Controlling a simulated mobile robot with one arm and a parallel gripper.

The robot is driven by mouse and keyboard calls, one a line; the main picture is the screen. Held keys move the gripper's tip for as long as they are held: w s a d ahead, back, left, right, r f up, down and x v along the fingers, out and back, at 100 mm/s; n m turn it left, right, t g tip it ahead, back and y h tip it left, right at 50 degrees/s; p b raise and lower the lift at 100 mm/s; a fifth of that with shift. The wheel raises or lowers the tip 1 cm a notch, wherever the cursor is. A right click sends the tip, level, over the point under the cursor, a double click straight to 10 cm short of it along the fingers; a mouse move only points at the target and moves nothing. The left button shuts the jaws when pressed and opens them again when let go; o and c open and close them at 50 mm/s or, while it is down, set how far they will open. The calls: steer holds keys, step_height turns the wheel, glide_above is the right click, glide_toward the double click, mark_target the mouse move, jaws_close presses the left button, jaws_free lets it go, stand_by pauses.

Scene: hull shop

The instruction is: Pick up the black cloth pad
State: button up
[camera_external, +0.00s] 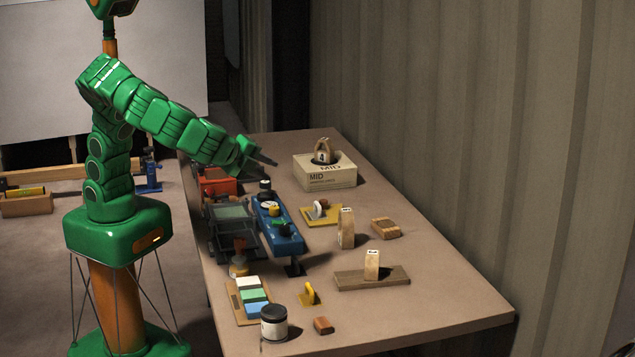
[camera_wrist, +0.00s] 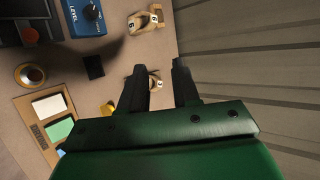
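The black cloth pad (camera_wrist: 93,67) shows as a small dark square left of my fingers in the wrist view. In the external view the pad (camera_external: 295,268) lies on the table at the near end of the blue level box, a small dark patch. My gripper (camera_wrist: 160,80) is open with nothing between its fingertips; a wooden block shows beyond them. In the external view my gripper (camera_external: 264,166) is above the far left part of the table, well away from the pad.
The blue level box (camera_external: 272,225) lies just beyond the pad. Nearby stand an amber-based stamp (camera_external: 239,262), a tray of coloured blocks (camera_external: 239,311) and wooden blocks (camera_external: 346,228). A MID carton (camera_external: 325,178) is at the back.

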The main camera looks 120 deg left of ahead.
steer(key=w+d, duration=0.1)
glide_toward(292, 259)
steer(key=shift+w+a+r+m, duration=0.1)
steer(key=shift+w+r+m, duration=0.05)
steer(key=shift+w+m, duration=0.15)
steer(key=shift+s+x, duration=0.1)
steer(key=shift+x, duration=1.85)
steer(key=shift+s+x, duration=0.15)
steer(key=shift+x, duration=1.8)
jaws_close()
